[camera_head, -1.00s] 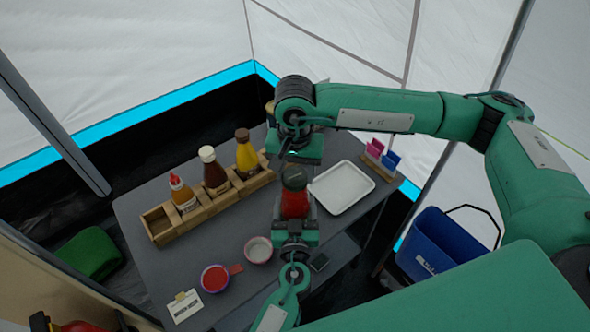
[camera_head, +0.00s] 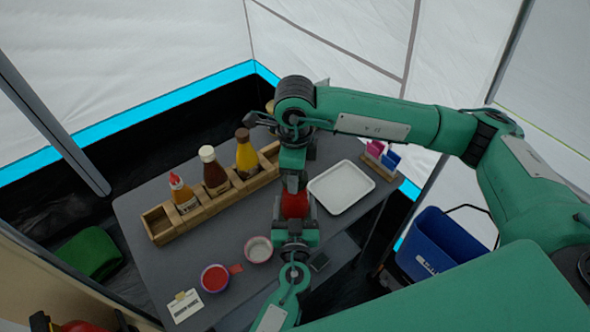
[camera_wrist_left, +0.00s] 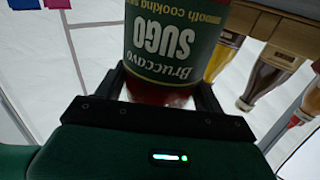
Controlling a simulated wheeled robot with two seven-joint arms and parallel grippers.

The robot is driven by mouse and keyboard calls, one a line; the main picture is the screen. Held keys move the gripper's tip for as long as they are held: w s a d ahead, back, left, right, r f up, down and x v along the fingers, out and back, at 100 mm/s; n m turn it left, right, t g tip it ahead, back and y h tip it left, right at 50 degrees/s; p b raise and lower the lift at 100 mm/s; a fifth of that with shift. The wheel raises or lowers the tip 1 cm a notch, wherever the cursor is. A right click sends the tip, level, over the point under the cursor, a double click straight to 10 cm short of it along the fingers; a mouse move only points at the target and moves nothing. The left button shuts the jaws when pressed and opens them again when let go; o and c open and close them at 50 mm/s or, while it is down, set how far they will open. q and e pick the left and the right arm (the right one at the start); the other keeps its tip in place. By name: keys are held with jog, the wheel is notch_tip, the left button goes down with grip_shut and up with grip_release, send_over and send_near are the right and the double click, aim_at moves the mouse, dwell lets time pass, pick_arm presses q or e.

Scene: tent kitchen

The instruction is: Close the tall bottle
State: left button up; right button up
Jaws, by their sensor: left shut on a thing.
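The tall bottle (camera_head: 294,204) holds red sauce and stands upright, right of the table's middle. Its dark green "Bruccavo SUGO" label (camera_wrist_left: 176,48) shows upside down in the left wrist view. My left gripper (camera_head: 294,222) comes in from the near side and is shut on the bottle's body, with one finger on each side. My right gripper (camera_head: 293,172) points down directly over the bottle's top. It hides the bottle's mouth and any cap there, and its fingers are not clear enough to tell open from shut.
A wooden rack (camera_head: 211,207) with several sauce bottles stands to the left. A white tray (camera_head: 341,188) lies close on the right. Two small bowls, one with red sauce (camera_head: 215,278) and one pale inside (camera_head: 258,249), are nearer. A sachet holder (camera_head: 380,160) stands behind the tray.

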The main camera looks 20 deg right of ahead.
jog(key=m, duration=0.3)
jog(key=o, duration=1.2)
jog(key=shift+c, duration=0.2)
notch_tip(320, 180, up, 12)
pick_arm(q)
jog(key=o, duration=1.9)
jog(key=shift+o, duration=0.2)
